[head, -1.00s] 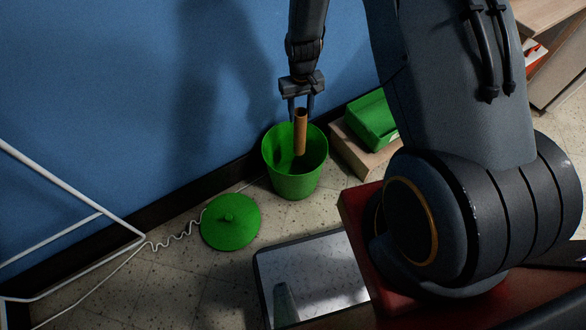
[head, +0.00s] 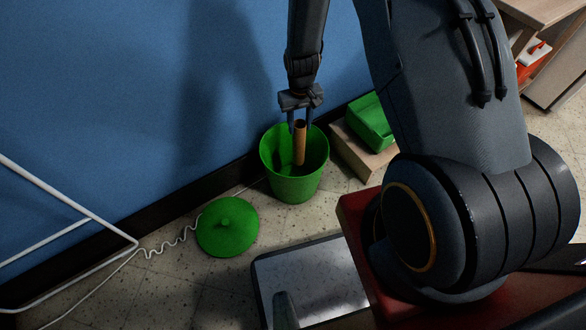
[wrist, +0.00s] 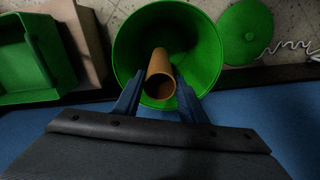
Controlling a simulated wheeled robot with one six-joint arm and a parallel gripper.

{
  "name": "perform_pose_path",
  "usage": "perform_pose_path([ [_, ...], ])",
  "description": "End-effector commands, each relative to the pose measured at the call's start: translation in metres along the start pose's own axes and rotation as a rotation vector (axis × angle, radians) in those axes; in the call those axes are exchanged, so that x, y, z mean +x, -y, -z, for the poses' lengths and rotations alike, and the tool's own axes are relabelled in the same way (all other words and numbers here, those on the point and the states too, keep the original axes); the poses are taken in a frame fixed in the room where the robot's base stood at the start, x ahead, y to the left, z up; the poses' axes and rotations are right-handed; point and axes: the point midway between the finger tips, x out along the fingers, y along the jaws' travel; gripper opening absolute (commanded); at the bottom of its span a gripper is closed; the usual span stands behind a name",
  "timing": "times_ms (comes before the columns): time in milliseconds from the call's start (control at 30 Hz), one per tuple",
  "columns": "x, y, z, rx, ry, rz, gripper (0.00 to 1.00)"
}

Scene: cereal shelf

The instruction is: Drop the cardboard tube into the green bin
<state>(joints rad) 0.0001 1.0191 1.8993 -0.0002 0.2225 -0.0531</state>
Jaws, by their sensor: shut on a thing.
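The brown cardboard tube (head: 300,146) is upright between the two fingers of my gripper (head: 300,124), which is shut on its upper end. The green bin (head: 294,187) stands open on the floor by the blue wall. In the head view the tube's lower part shows inside the bin's mouth. In the wrist view the tube (wrist: 160,69) points down into the bin (wrist: 205,50), with my gripper's fingertips (wrist: 155,80) on either side of it. The bin's floor is partly hidden by the tube.
A round green lid (head: 227,229) lies on the floor left of the bin. A green box (head: 370,124) sits on a wooden block (head: 358,153) to its right. A white coiled cord (head: 172,246) and white rails (head: 75,205) are at left.

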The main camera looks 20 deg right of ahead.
Motion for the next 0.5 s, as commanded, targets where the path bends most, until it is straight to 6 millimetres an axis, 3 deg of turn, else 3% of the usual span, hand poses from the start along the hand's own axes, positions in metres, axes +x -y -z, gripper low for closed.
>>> perform_pose_path([
  [67, -0.0005, 0.0000, -0.0001, 0.000, 0.000, 0.000, 0.02],
  [100, -0.0005, 0.0000, -0.0001, 0.000, 0.000, 0.000, 0.39],
  [200, -0.0006, 0.0000, -0.0001, 0.000, 0.000, 0.000, 0.56],
  [500, -0.0011, 0.0000, 0.0000, 0.000, 0.000, 0.000, 0.59],
])
